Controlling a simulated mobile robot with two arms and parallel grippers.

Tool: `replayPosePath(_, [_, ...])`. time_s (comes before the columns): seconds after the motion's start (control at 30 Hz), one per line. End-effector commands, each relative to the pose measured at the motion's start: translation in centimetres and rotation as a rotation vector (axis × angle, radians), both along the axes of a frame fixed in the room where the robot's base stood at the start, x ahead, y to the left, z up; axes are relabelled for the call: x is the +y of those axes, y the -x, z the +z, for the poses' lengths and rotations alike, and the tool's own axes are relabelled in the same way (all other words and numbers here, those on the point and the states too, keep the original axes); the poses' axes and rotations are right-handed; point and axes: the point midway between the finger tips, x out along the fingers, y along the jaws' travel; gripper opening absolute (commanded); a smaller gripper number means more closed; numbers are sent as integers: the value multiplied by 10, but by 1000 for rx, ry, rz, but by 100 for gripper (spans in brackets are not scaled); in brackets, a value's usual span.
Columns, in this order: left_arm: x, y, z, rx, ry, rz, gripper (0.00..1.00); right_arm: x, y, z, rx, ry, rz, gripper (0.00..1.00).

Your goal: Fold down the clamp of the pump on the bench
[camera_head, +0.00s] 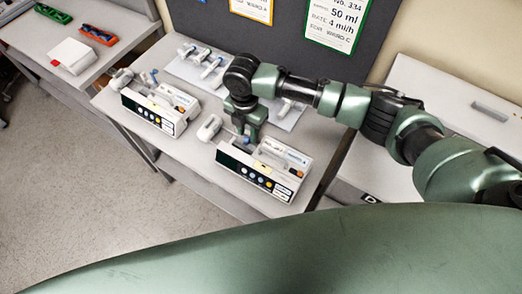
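Two white infusion pumps stand on the grey bench (108,96): the left pump (152,113) and the right pump (262,178). Each has a dark front panel with coloured buttons. A light cylindrical part (209,128) juts out at the right pump's back left. My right gripper (243,138) points down from my green arm just behind and above the right pump's left half. Its fingertips are largely hidden, so I cannot tell if it is open or touches the pump. The clamp's position on the right pump is not clear behind the gripper. My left gripper is out of view.
A pale tray (172,66) with several syringe-like parts lies at the back of the bench. A dark board (285,62) with posted cards rises behind. A side table at upper left holds a white box (72,57), a red rack (98,35) and a green one (52,14).

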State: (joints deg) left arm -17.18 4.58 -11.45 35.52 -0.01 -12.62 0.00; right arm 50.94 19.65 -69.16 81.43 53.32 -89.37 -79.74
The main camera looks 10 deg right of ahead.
Motion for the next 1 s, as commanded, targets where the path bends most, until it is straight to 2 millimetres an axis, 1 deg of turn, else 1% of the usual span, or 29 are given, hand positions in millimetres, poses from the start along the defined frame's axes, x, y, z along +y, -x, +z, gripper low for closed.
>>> replayPosePath(0.17, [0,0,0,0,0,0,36,0,0,1,-1,1,0,31])
replayPosePath(0.23, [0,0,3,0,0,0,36,0,-1,5,-1,0,-1,31])
replayPosePath(0.47, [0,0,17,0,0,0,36,-1,-1,29,-2,1,-1,31])
replayPosePath(0.53, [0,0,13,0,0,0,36,0,-1,32,-3,0,-1,31])
replayPosePath(0.8, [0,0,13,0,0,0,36,0,-1,59,-4,-1,0,31])
replayPosePath(1.0, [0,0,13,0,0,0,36,0,-1,70,-2,1,-1,31])
